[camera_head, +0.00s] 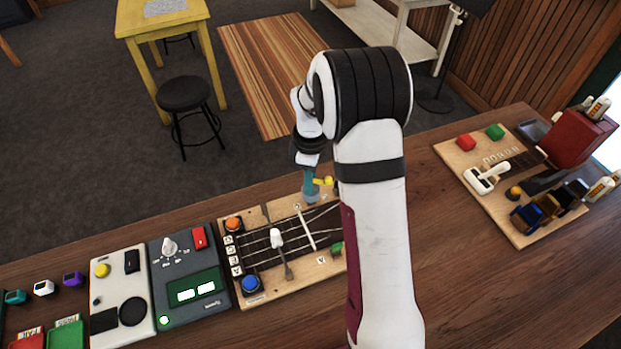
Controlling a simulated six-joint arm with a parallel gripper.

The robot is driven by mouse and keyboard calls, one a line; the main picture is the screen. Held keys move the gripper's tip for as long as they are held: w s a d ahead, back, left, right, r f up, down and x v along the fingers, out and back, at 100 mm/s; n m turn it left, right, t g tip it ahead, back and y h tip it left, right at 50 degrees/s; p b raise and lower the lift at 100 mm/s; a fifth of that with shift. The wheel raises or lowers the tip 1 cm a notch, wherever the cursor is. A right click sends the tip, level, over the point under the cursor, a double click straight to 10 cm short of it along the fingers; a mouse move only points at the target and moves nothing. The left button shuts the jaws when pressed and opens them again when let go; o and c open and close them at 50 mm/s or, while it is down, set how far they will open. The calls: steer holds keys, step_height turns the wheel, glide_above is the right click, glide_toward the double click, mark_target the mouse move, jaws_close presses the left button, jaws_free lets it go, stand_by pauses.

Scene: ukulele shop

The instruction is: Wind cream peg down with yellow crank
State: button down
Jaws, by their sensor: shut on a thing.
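My gripper (310,192) is at the far edge of the wooden ukulele board (258,217), pointing down. It is shut on the yellow crank (325,182), of which only a small yellow part shows beside the teal fingers. My arm covers the right end of the board. I cannot make out the cream peg for certain; the spot under the gripper is too small and partly hidden. A white-topped lever (277,238) stands on the dark strings area, left of the gripper.
The board carries an orange button (233,224), a blue button (250,284) and a green block (336,248). A grey tuner box (190,285) stands close on the left. A second board (515,228) with a red box (577,138) is at right. Bare tabletop (455,260) lies between.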

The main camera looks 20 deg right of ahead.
steer(key=shift+m, duration=1.2)
steer(key=shift+m, duration=1.5)
steer(key=m, duration=0.3)
steer(key=m, duration=0.3)
